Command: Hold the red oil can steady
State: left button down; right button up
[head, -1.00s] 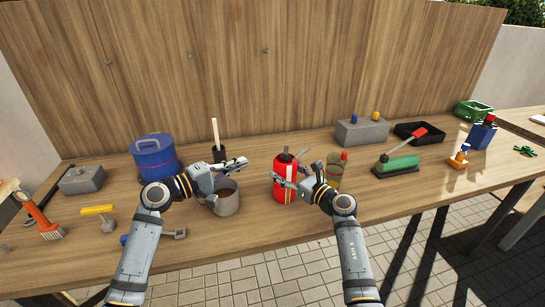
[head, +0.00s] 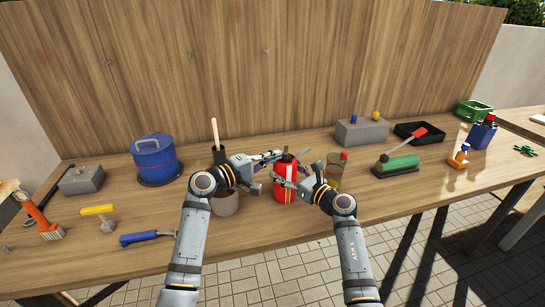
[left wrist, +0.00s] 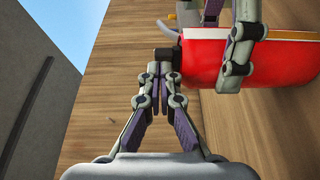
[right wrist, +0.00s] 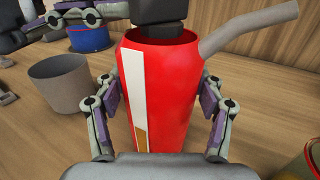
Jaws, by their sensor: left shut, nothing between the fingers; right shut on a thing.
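The red oil can (head: 287,188) stands upright on the table, with a white stripe, a black cap and a grey spout. It fills the middle of the right wrist view (right wrist: 175,100). My right gripper (right wrist: 158,103) is shut on the can's body, one finger on each side. My left gripper (head: 279,156) is shut and empty at the can's top. In the left wrist view its fingertips (left wrist: 160,68) meet beside the black cap (left wrist: 167,56); I cannot tell if they touch it. Part of the can's front is hidden by my right gripper in the head view.
A grey-brown cup (head: 225,204) stands left of the can, partly behind my left arm. A glass jar (head: 334,172) stands close on the right. A blue pot (head: 156,160) and a blue-handled tool (head: 140,238) are farther left. A green tool (head: 397,165) lies to the right.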

pick_arm(q)
jog(key=shift+s+d, duration=0.3)
jog(key=shift+d, duration=0.3)
jog(key=shift+s+d, duration=0.3)
jog(key=shift+d, duration=0.3)
jog(key=shift+a, duration=0.1)
pick_arm(e)
jog(key=shift+a, duration=0.1)
pick_arm(q)
jog(key=shift+a, duration=0.3)
jog(key=s+d+v, duration=0.1)
jog(key=s+v, duration=0.1)
jog(key=v, duration=1)
jog(key=shift+s, duration=0.2)
jog(key=shift+d, duration=0.2)
pick_arm(e)
jog(key=o, duration=1.6)
pick_arm(q)
jog(key=shift+w, duration=0.1)
